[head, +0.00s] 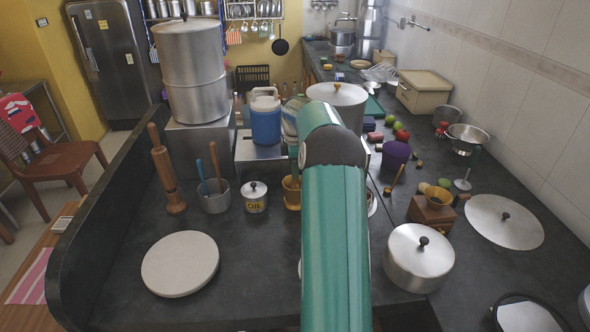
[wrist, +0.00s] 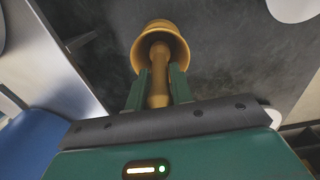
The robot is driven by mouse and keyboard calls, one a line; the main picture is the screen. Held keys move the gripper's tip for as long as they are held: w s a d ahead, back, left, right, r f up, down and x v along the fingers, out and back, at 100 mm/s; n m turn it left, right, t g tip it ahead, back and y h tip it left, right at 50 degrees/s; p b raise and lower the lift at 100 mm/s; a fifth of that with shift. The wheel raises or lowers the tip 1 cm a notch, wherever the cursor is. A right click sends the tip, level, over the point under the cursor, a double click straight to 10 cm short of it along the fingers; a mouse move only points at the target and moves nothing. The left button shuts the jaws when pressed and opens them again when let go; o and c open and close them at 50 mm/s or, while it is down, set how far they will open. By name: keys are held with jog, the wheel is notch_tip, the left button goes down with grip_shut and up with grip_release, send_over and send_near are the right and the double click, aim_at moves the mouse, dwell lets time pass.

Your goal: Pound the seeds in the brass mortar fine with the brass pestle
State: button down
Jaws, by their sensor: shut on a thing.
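The brass mortar (head: 291,192) stands on the dark counter in the head view, partly hidden behind my arm. In the wrist view the mortar (wrist: 163,29) is at the top centre with its mouth facing my gripper. My gripper (wrist: 160,76) is shut on the brass pestle (wrist: 158,92), with one green finger on each side of the shaft. The pestle's far end is inside the mortar's mouth. I cannot tell whether it touches the bottom. The seeds cannot be made out. In the head view my arm hides most of the pestle and gripper.
An oil pot (head: 255,197) and a steel cup with utensils (head: 214,197) stand left of the mortar. A wooden grinder (head: 167,170) and a pale round board (head: 180,264) are further left. A lidded steel pot (head: 418,262) is at right. Bare counter lies in front of the mortar.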

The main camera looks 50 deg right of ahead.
jog(key=shift+f, duration=1.25)
jog(key=shift+r, duration=1.25)
jog(key=shift+f, duration=1.3)
jog(key=shift+r, duration=5.8)
